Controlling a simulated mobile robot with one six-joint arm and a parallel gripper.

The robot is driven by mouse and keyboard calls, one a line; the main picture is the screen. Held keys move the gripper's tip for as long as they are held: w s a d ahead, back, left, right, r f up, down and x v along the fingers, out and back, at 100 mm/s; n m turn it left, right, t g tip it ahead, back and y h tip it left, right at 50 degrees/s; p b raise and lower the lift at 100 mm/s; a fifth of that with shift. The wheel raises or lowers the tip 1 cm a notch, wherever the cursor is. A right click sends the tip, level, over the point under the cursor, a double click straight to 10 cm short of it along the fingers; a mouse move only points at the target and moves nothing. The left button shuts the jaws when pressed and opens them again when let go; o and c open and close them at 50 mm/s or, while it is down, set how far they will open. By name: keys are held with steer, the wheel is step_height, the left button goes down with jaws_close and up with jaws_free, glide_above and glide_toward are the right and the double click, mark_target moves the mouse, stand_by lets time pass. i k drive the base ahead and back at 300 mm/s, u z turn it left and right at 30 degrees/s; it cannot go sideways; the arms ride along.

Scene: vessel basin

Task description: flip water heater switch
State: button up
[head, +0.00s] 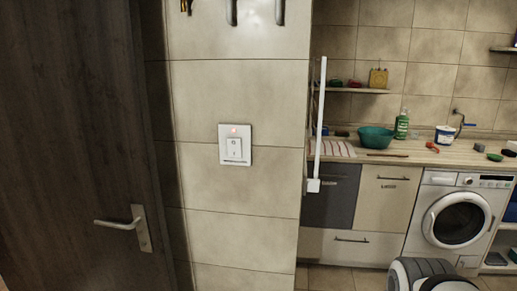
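The switch (234,147) sits on the tiled wall section in the middle of the head view. It has a white square plate with a pale rocker in its lower middle. A small red light glows near the top of the plate. Nothing covers the switch. The rocker's exact tilt is too small to tell.
A dark door (65,120) with a metal lever handle (130,224) stands left of the switch. A thin white upright bar (320,120) runs along the wall's right edge. Right are a counter with a green bowl (375,138) and a washing machine (458,220).

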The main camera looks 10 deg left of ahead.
mark_target(234, 144)
steer(key=z, duration=1.05)
steer(key=i, duration=0.5)
steer(key=u, duration=1.15)
steer(key=k, duration=0.6)
steer(key=u, duration=0.1)
steer(key=i, duration=0.6)
steer(key=z, duration=0.05)
